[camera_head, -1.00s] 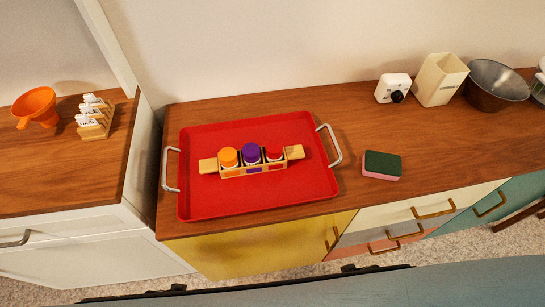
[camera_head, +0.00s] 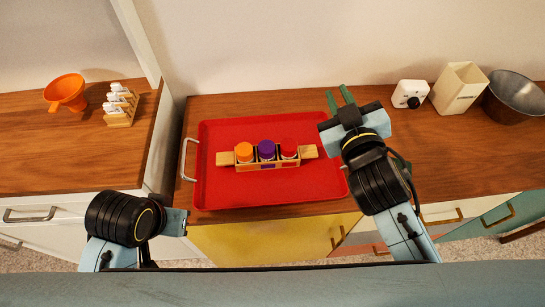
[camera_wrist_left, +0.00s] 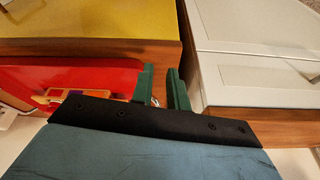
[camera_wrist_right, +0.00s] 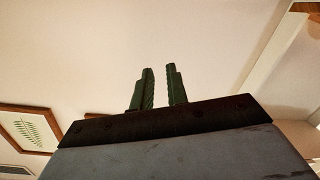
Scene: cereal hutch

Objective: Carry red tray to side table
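The red tray (camera_head: 215,195) lies flat on the wooden counter, with a metal handle at its left (camera_head: 186,158); the right handle is hidden behind my right arm. A wooden caddy (camera_head: 227,158) with orange, purple and red capped jars stands on it. My right gripper (camera_head: 341,97) is open and empty above the tray's right back corner; its fingers also show apart in the right wrist view (camera_wrist_right: 162,74). My left gripper (camera_wrist_left: 160,75) has its fingers apart, near the tray's left edge; I cannot tell whether the handle lies between them. No separate side table is clearly identifiable.
Right of the tray stand a white timer (camera_head: 410,94), a cream container (camera_head: 459,89) and a metal bowl (camera_head: 513,98). The green sponge is not visible.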

